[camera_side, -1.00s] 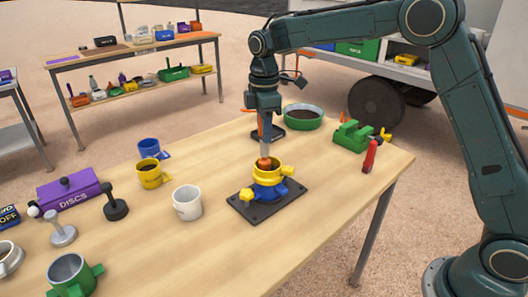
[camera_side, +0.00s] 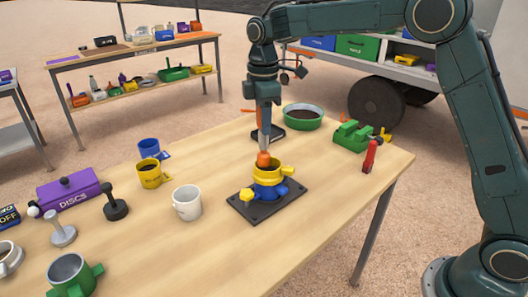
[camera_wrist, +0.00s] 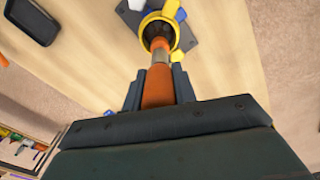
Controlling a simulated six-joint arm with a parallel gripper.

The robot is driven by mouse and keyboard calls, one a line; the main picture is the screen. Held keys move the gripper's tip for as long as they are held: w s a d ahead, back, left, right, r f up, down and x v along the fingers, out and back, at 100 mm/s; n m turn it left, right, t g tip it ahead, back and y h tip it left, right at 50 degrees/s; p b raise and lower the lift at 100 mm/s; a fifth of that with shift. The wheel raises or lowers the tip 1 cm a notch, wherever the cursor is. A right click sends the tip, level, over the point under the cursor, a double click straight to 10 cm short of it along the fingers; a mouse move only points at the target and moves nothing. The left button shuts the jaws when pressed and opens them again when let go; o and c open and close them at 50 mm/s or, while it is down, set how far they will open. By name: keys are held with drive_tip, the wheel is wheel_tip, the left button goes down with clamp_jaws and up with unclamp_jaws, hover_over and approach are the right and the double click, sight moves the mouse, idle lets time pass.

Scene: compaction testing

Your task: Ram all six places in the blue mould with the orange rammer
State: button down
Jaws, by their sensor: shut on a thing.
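The blue mould (camera_side: 265,191) stands upright on a dark base plate (camera_side: 244,208), with a yellow collar (camera_side: 268,173) on top. My gripper (camera_side: 264,128) points down above it and is shut on the handle of the orange rammer (camera_side: 263,158). The rammer's grey shaft hangs about upright, and its orange head is at the collar's upper rim. In the wrist view my gripper (camera_wrist: 158,80) is shut on the orange handle (camera_wrist: 158,88), and the head shows against the yellow collar's opening (camera_wrist: 147,24). The jaws hide part of the handle, and the head hides part of the opening.
A white mug (camera_side: 187,203), a yellow mug (camera_side: 149,175) and a blue mug (camera_side: 148,148) stand left of the mould. A green bowl of dark soil (camera_side: 302,117) and a green vise (camera_side: 351,135) stand behind. The table's front middle is clear.

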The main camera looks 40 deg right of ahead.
sight(263, 153)
drive_tip(key=shift+f, duration=2)
drive_tip(key=shift+r, duration=0.1)
drive_tip(key=shift+s+r, duration=0.3)
drive_tip(key=shift+r, duration=0.7)
drive_tip(key=shift+s+r, duration=0.25)
drive_tip(key=shift+r, duration=0.7)
drive_tip(key=shift+f, duration=0.1)
wheel_tip(263, 153, down, 4)
drive_tip(key=shift+f, duration=0.1)
drive_tip(key=shift+s+d+r, duration=0.1)
drive_tip(key=shift+d+r, duration=0.05)
drive_tip(key=shift+r, duration=0.6)
drive_tip(key=shift+s+d+r, duration=0.1)
drive_tip(key=shift+d+r, duration=0.1)
drive_tip(key=shift+r, duration=0.5)
drive_tip(key=shift+s+d+r, duration=0.1)
drive_tip(key=shift+d+r, duration=0.05)
drive_tip(key=shift+r, duration=0.6)
drive_tip(key=shift+f, duration=0.1)
